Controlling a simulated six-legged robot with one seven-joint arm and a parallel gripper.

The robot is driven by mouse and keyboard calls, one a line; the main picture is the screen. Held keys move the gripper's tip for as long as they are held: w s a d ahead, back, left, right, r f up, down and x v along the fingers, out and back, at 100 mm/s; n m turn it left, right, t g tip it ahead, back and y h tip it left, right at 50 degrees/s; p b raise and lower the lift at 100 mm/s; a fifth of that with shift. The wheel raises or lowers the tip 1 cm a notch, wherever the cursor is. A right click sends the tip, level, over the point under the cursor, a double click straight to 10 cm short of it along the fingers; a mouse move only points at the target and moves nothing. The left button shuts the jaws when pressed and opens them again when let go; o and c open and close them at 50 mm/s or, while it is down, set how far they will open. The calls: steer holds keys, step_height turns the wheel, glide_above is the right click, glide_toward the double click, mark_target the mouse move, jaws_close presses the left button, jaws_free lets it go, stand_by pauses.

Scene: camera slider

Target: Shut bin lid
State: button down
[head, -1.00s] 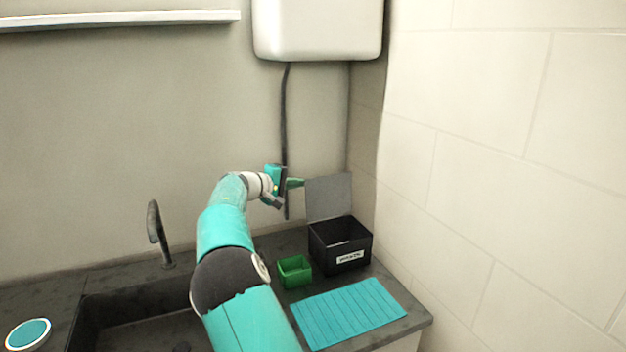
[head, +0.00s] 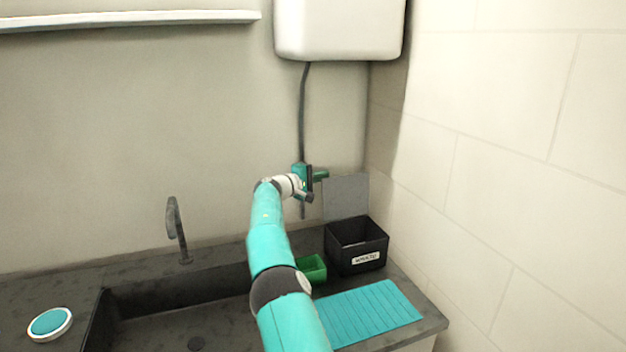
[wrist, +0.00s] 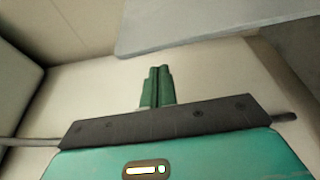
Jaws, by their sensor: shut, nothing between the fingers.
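The black bin (head: 357,252) with a white label stands at the back right of the counter. Its grey lid (head: 346,197) is up, roughly upright at the bin's back edge, so the bin is open. My gripper (head: 322,175) is shut and empty, high beside the lid's upper left corner. In the wrist view the green fingers of my gripper (wrist: 158,86) are together, and the grey lid (wrist: 205,28) fills the upper right, apart from the fingertips in the picture. In the head view I cannot tell whether they touch.
A green box (head: 312,269) stands left of the bin, partly behind my arm. A teal ribbed mat (head: 370,312) lies in front. The sink (head: 175,315) and faucet (head: 176,230) are left. A white tank (head: 338,30) hangs above, with a dark pipe (head: 302,110) below it.

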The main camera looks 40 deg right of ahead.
mark_target(328, 181)
steer(key=shift+s+d+r, duration=0.1)
steer(key=shift+s+d, duration=0.1)
steer(key=shift+s, duration=0.75)
steer(key=shift+s+d+r, duration=0.1)
steer(key=shift+s+d, duration=0.1)
steer(key=shift+s, duration=0.75)
steer(key=shift+s+a+m, duration=0.15)
steer(key=shift+s+m, duration=0.15)
steer(key=shift+s, duration=0.05)
stand_by(0.3)
steer(key=shift+s+a+r+m+h, duration=0.2)
steer(key=shift+s+m+h, duration=0.1)
steer(key=shift+s+m, duration=0.35)
steer(key=s+a+f+m+g+h, duration=0.1)
steer(key=s+a+f+m, duration=0.1)
steer(key=s+f+m, duration=0.2)
steer(key=s+a+f+m+g+h, duration=0.1)
steer(key=s+f+m, duration=0.3)
steer(key=s+m, duration=0.5)
steer(key=shift+s+a+f+g+h, duration=0.4)
steer(key=shift+s+g+h, duration=0.1)
steer(key=shift+s+g, duration=0.3)
